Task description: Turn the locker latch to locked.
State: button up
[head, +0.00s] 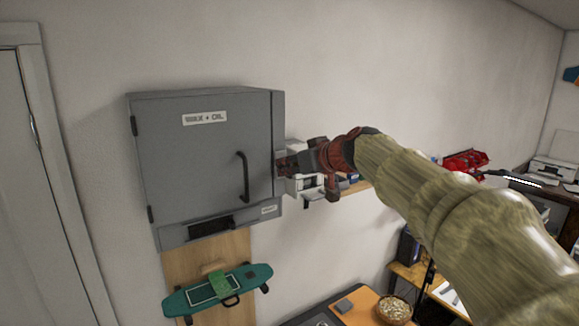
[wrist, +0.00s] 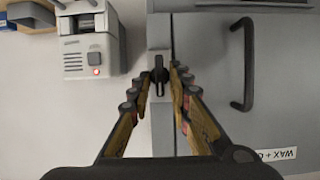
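The grey locker (head: 205,150), labelled "WAX + OIL", hangs on the wall with its door shut. Its dark latch (wrist: 158,75) shows in the wrist view, on the grey strip beside the door, and looks roughly upright in that picture. My gripper (head: 284,166) is at the locker's right edge in the head view and hides the latch there. In the wrist view my gripper (wrist: 160,78) is open, with one finger on each side of the latch and a small gap visible. I cannot tell how deep the fingertips reach around it.
The black door handle (head: 244,177) stands out left of my gripper; it also shows in the wrist view (wrist: 243,65). A white device (wrist: 90,45) with a red light is close beside the locker. A green skateboard (head: 217,290) hangs below.

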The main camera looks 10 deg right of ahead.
grip_shut()
jog(key=shift+d+f+m+b, duration=0.1)
jog(key=shift+m+b, duration=0.2)
jog(key=shift+b, duration=0.25)
jog(key=m+y+b, duration=0.2)
jog(key=m+b, duration=0.2)
jog(key=m+y+b, duration=0.2)
jog(key=m+b, duration=0.2)
jog(key=d+f+m+y+b, duration=0.1)
jog(key=m+y+b, duration=0.2)
jog(key=m+b, duration=0.1)
jog(key=shift+w+m+t, duration=0.15)
jog(key=shift+m+t, duration=0.15)
jog(key=shift+t, duration=0.1)
jog(key=shift+m, duration=0.3)
jog(key=shift+o, duration=2.1)
grip_release()
jog(key=shift+y, duration=0.3)
jog(key=shift+d, duration=0.1)
